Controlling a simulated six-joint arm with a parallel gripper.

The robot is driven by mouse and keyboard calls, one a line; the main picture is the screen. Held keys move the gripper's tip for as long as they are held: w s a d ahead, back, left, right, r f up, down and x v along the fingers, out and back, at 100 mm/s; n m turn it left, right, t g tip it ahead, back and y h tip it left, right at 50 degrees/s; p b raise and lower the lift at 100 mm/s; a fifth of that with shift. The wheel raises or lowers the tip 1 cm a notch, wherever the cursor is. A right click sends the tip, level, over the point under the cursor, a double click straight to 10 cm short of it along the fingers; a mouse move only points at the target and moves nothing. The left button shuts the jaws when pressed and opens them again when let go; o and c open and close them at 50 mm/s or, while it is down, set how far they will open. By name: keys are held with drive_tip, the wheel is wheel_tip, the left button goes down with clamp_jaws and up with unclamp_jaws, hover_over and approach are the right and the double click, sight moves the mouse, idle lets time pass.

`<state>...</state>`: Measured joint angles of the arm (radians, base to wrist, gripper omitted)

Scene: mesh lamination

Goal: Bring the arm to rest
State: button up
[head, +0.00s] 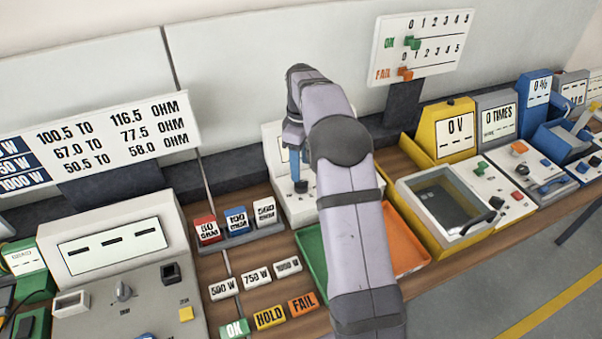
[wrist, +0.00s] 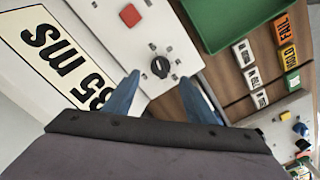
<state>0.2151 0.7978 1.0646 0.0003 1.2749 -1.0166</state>
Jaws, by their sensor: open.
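My arm (head: 352,210) reaches across the middle of the bench in the head view. My gripper (head: 299,184) points down over a white device (head: 272,148), partly hidden behind the arm. In the wrist view, my gripper (wrist: 160,80) has its two blue fingers spread apart with nothing between them. The device's black knob (wrist: 160,67) shows between the fingertips, and a red button (wrist: 130,14) is beyond. I cannot tell whether the fingers touch the device.
A green tray (head: 309,244) and an orange tray (head: 412,262) flank my arm. Block labels (head: 224,289) stand left of it. A yellow-framed tester (head: 413,204) stands right. A grey console (head: 98,300) is at left. A count board (head: 421,84) stands behind.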

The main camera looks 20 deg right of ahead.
drive_tip(key=shift+r, duration=0.3)
drive_tip(key=shift+s+a, duration=0.15)
drive_tip(key=s+a+f+m, duration=0.1)
drive_tip(key=s+a+m, duration=0.2)
drive_tip(key=s, duration=0.7)
drive_tip(key=s+a+f+m, duration=0.2)
drive_tip(key=s+a+m, duration=0.1)
drive_tip(key=s, duration=0.7)
drive_tip(key=s+a+f+m, duration=0.1)
drive_tip(key=s+a+m, duration=0.2)
drive_tip(key=s, duration=0.7)
drive_tip(key=shift+s+a+f, duration=0.15)
drive_tip(key=shift+a, duration=0.95)
